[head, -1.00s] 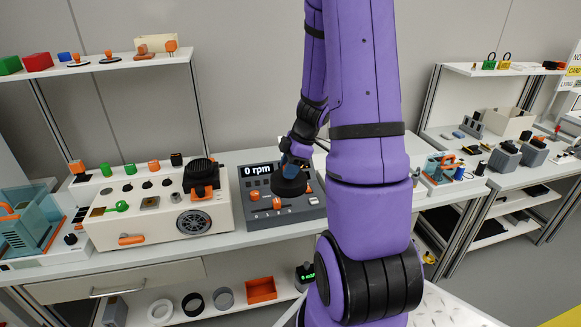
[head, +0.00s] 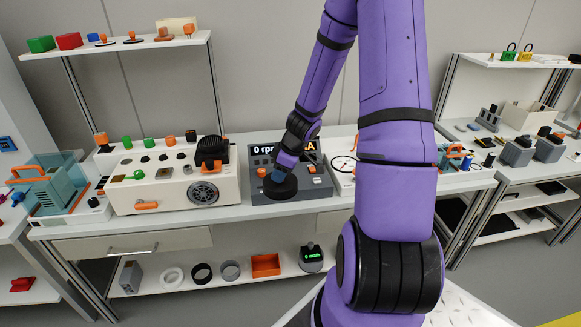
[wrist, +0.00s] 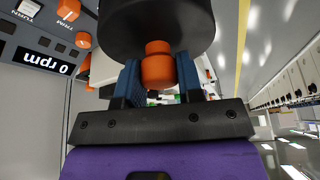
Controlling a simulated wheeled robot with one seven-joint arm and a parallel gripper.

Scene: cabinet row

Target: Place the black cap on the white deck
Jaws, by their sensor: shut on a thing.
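My gripper (wrist: 158,78) is shut on the orange knob of the black cap (wrist: 155,22), with one blue finger on each side of the knob. In the head view the cap (head: 281,188) is a dark round disc below my gripper (head: 277,176). It is in front of the grey console's left part; whether it touches the console I cannot tell. The white deck appears to be the off-white box (head: 166,191) left of the grey console, with knobs, a round speaker-like grille and an orange handle. My gripper is to its right.
The grey console (head: 318,187) with an rpm display is under and behind the cap. A black round part (head: 212,150) stands on the white box's right end, beside several coloured knobs. A teal case (head: 55,180) is at left.

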